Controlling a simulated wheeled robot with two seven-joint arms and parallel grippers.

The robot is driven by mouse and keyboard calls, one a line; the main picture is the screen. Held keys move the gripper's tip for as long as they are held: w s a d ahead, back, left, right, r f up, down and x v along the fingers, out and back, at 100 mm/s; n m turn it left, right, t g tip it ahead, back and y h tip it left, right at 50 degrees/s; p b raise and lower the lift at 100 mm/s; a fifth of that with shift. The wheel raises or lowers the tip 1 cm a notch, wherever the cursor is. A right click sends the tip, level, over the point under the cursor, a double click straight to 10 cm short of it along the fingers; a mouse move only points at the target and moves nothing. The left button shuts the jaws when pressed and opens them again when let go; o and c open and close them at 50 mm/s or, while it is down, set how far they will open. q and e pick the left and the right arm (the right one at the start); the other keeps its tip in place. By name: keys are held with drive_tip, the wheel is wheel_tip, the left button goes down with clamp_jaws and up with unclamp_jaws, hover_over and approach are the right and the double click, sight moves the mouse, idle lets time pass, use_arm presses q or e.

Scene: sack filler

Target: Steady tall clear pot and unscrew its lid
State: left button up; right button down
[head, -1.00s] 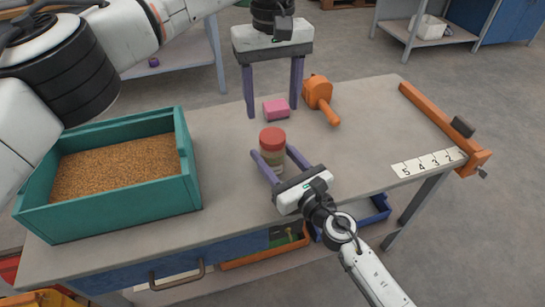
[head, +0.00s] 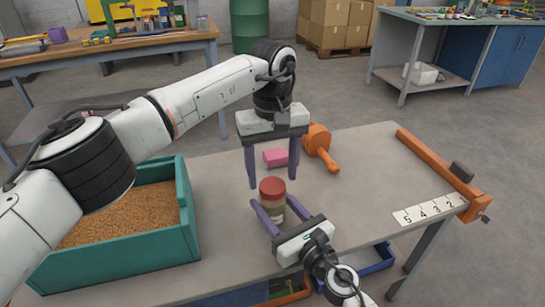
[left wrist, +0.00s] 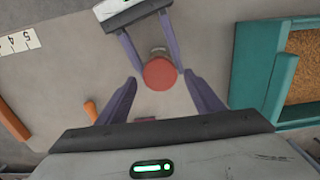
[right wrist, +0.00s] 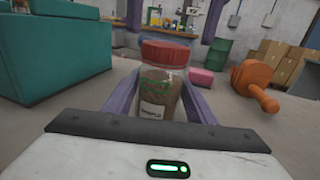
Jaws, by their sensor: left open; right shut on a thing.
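The tall clear pot (head: 271,207) stands upright on the table with brownish contents and a label, seen best in the right wrist view (right wrist: 160,100). Its red lid (head: 272,187) is on top; it also shows in the left wrist view (left wrist: 160,74). My right gripper (head: 268,207) is shut on the pot's body from the front, one finger on each side. My left gripper (head: 270,183) is open and points down, just above and behind the lid in the head view. In the left wrist view the lid lies just beyond and between its spread fingertips (left wrist: 164,82).
A teal bin (head: 115,262) of grain stands left of the pot. A pink block (head: 275,157) and an orange tool with a handle (head: 319,146) lie behind it. An orange bar (head: 435,165) and a number strip (head: 430,208) are at the right edge. The table's right-middle is clear.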

use_arm(q)
drive_tip(key=shift+f, duration=1.2)
